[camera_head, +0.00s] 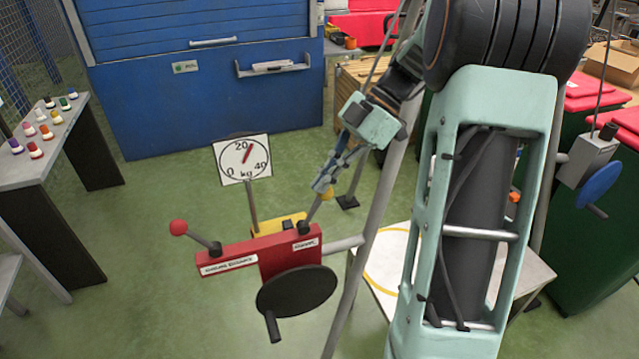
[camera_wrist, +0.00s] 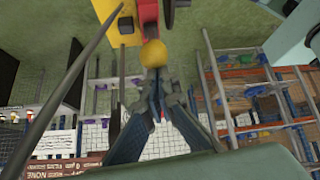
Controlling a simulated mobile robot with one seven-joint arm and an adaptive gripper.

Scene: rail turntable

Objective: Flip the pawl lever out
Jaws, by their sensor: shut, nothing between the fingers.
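A red winch box (camera_head: 270,248) carries a short lever with a yellow ball knob (camera_head: 326,193) at its right end, beside a small white label. This seems to be the pawl lever; the label is too small to read surely. The lever leans up and right. My gripper (camera_head: 322,185) is shut and empty, its tips right at the yellow knob. In the wrist view the knob (camera_wrist: 154,53) lies just beyond the closed fingertips (camera_wrist: 157,80); whether they touch I cannot tell. A second lever with a red knob (camera_head: 178,228) sticks out to the left.
A black crank disc (camera_head: 298,291) with a handle is on the box's front. A dial (camera_head: 242,158) marked in kg stands behind. A slanted grey pole (camera_head: 375,215) runs close to my arm. A blue hand wheel (camera_head: 600,184) is at right. Open green floor lies left.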

